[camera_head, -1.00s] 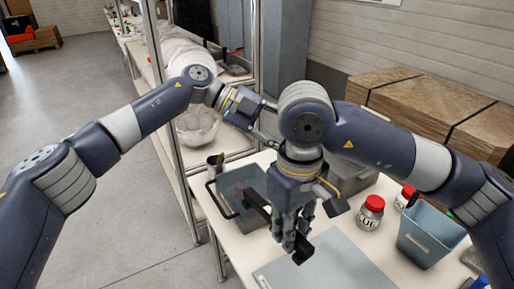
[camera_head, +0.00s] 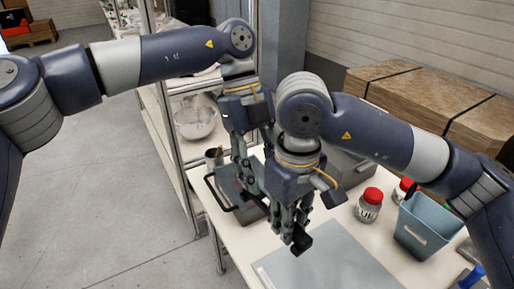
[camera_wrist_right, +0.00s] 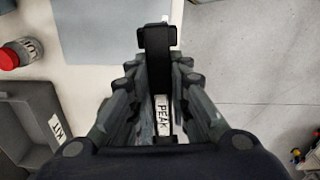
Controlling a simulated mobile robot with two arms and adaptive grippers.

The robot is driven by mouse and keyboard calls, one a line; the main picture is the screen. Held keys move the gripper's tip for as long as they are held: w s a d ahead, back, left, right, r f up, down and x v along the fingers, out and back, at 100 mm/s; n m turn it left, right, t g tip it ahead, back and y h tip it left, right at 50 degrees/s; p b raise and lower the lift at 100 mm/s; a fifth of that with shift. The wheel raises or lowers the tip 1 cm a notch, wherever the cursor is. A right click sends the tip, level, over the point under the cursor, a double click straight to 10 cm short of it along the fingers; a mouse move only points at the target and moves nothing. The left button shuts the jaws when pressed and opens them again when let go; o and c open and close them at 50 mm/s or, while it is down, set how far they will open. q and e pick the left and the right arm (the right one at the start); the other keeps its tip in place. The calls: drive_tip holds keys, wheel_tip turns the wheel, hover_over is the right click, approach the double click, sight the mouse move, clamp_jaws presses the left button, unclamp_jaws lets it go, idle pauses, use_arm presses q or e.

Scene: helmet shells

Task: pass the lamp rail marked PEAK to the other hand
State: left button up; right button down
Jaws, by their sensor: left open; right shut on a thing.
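The lamp rail is a dark bar; its near end (camera_head: 302,240) pokes out below my right gripper (camera_head: 288,222) in the head view. In the right wrist view the rail (camera_wrist_right: 158,62) runs between the fingers of my right gripper (camera_wrist_right: 160,100), with its white PEAK label (camera_wrist_right: 162,113) facing the camera. The right gripper is shut on the rail and holds it above the table.
A grey mat (camera_head: 335,265) lies on the white table. A red-lidded jar (camera_head: 368,207) and a blue bin (camera_head: 425,230) stand right. A grey tray with a black handle (camera_head: 216,196) and a cup (camera_head: 214,157) are left. Shelving with a clear shell (camera_head: 194,122) stands behind.

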use_arm(q)
drive_tip(key=x, duration=0.6)
drive_tip(key=shift+d, duration=0.1)
clamp_jaws()
use_arm(e)
drive_tip(key=c, duration=1.4)
unclamp_jaws()
wheel_tip(320, 180, up, 12)
drive_tip(key=shift+r, duration=0.1)
